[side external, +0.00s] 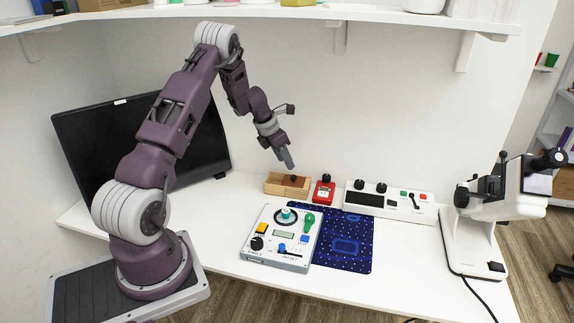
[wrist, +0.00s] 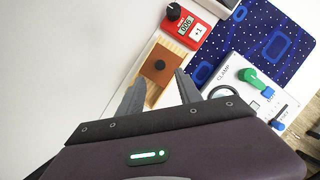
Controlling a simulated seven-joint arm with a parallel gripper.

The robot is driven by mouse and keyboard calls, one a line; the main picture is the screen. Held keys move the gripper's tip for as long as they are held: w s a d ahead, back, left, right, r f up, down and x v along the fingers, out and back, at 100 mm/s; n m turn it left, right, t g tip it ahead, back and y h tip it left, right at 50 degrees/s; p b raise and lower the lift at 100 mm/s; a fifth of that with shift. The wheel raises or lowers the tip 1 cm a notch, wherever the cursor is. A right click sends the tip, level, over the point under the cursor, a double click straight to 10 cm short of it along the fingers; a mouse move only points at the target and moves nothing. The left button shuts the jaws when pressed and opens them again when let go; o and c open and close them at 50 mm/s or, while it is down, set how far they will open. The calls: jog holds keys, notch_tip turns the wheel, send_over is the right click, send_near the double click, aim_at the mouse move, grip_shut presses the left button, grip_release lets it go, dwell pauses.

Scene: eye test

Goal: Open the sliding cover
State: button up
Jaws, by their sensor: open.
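A light wooden box (side external: 272,188) stands on the white table below my gripper. A brown sliding cover (side external: 300,183) with a dark round knob lies on it. In the wrist view the cover (wrist: 170,57) and its knob (wrist: 159,65) show ahead of my fingers, with pale wood of the box (wrist: 153,95) beside the cover. My gripper (side external: 287,158) is above the box, apart from it. In the wrist view its two fingers (wrist: 160,88) are spread and empty. The near part of the box is partly hidden by the fingers.
A red device (side external: 324,191) stands close right of the box, then a white panel with knobs (side external: 388,204). A grey control panel (side external: 262,256) sits in front on a dark blue mat (side external: 363,229). A black monitor (side external: 85,140) and a white microscope (side external: 470,245) flank the table.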

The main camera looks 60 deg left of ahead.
aim_at(293, 176)
jog(key=shift+f, duration=0.1)
jog(key=x, duration=0.7)
grip_shut()
dwell(1.4)
